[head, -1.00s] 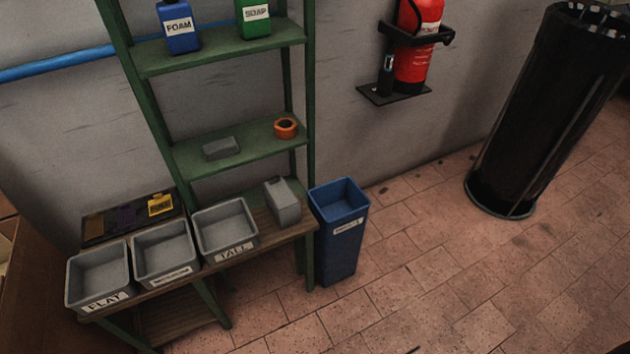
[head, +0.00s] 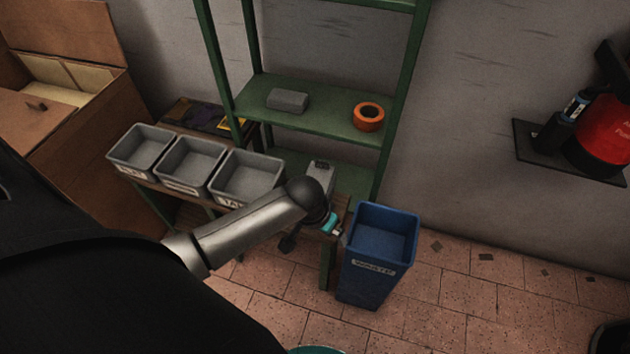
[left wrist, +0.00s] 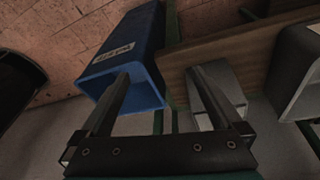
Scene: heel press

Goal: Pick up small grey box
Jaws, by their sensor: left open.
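A small grey block (head: 288,100) lies flat on the green shelf, left of the orange ring. Another grey box (head: 321,172) stands upright at the right end of the bench, partly hidden by my left arm; it also shows in the left wrist view (left wrist: 226,82), partly behind one finger. My left gripper (left wrist: 158,75) is open and empty, its fingers apart in front of the blue bin and bench edge. In the head view the gripper is mostly hidden behind its own wrist, low by the bench's right end. My right gripper is not in view.
Three grey trays (head: 247,203) stand in a row on the bench. The orange ring (head: 368,116) is on the shelf. The blue waste bin (head: 366,289) stands right of the bench, close to my left gripper. A fire extinguisher (head: 602,140) is at far right.

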